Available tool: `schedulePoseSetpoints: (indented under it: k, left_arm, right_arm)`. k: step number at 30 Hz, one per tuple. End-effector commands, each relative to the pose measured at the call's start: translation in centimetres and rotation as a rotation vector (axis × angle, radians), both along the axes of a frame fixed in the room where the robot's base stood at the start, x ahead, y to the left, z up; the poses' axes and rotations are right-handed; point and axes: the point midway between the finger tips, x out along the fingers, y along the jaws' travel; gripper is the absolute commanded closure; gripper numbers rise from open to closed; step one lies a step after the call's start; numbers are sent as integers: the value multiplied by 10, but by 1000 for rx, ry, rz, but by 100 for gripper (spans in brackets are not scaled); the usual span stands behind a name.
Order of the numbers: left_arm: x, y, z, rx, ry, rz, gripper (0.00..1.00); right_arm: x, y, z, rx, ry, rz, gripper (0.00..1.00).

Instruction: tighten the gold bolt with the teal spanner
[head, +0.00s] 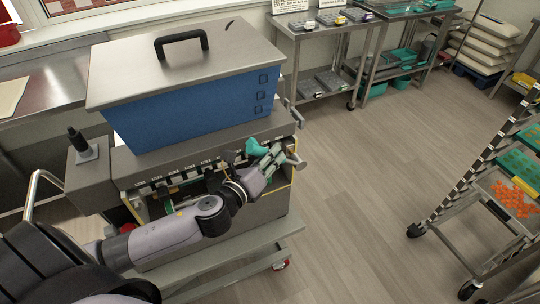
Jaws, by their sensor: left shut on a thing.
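My left gripper (278,158) is at the front right corner of the depositor machine (190,105). It is shut on the teal spanner (256,147). One teal end of the spanner shows to the left of the fingers. The rest is largely hidden by the gripper. I cannot make out the gold bolt. The gripper and wrist cover part of the machine's front there. I cannot tell whether the spanner touches the bolt. My right gripper is not in view.
The blue hopper with its grey lid (185,60) rises just behind the gripper. A wheeled rack (500,190) with trays of orange gummies stands at the right. Steel shelves (325,50) stand at the back. The floor (350,190) between is clear.

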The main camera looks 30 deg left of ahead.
Motion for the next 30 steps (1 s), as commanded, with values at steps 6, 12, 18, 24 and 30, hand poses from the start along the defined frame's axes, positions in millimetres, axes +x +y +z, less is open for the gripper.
schedulePoseSetpoints:
  k: [6,12,18,24,30]
  left_arm:
    - [0,0,1,0,-3,0,100]
    - [2,2,1,0,-3,0,100]
    - [6,7,1,0,-3,0,100]
    - [10,13,1,0,-2,0,100]
    - [13,16,1,0,-3,0,100]
  right_arm:
    - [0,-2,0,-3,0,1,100]
    - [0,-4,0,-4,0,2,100]
    - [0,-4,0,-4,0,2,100]
    - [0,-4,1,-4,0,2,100]
    - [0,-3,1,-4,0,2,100]
